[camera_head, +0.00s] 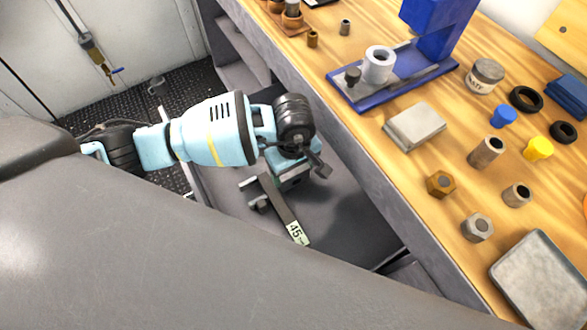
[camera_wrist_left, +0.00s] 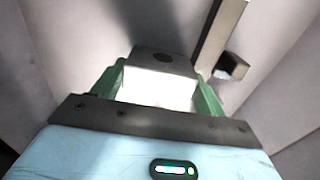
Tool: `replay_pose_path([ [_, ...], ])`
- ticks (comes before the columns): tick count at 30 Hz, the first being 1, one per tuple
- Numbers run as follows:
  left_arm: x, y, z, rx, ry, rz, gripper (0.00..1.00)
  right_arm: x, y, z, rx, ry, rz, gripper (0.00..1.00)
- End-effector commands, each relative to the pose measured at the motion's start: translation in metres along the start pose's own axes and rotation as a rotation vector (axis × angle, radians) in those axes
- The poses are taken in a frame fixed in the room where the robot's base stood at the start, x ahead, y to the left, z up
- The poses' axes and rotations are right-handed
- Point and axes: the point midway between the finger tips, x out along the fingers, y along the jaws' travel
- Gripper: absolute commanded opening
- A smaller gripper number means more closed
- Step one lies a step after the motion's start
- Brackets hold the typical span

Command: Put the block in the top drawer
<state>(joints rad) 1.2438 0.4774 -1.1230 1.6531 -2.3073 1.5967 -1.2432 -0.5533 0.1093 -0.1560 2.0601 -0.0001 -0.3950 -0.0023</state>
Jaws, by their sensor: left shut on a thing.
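My left gripper (camera_head: 294,180) is low beside the front of the workbench, pointing down over a grey metal surface. In the left wrist view its green fingers are shut on the block (camera_wrist_left: 158,88), which has a bright pale face and a dark end with an oval mark. In the head view the gripper mostly hides the block. The grey drawer area (camera_head: 345,205) lies under and right of the gripper; I cannot tell how far the drawer is open. A dark bar (camera_head: 278,207) with a "45" label is just below the gripper. My right gripper is out of view.
The wooden bench top (camera_head: 400,180) stands right of the arm, its edge close by. It carries a blue stand (camera_head: 350,95), a grey flat box (camera_head: 415,125), a metal tray (camera_head: 545,280) and several small fittings. A dark grated floor (camera_head: 165,110) is at the left.

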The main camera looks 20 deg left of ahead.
Motion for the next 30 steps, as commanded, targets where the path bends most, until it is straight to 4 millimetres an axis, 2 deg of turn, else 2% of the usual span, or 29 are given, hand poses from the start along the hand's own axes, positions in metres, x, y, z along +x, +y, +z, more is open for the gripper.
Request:
replay_pose_path([
  [3, 0.0062, 0.0012, -0.0007, -0.001, 0.002, 0.003, 0.36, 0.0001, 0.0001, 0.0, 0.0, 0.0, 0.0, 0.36],
  [15, 0.0106, 0.0012, -0.0005, 0.0, 0.002, 0.004, 0.36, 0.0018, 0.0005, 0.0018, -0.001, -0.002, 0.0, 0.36],
  [16, 0.011, 0.0006, -0.0004, 0.0, 0.002, 0.002, 0.75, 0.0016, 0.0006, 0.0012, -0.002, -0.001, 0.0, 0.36],
  [20, 0.0103, 0.0007, -0.0005, 0.0, 0.002, 0.002, 0.92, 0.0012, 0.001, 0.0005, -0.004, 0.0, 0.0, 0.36],
  [30, 0.0083, 0.0007, -0.0004, 0.0, 0.002, 0.002, 0.94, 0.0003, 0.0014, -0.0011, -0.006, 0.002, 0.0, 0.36],
])
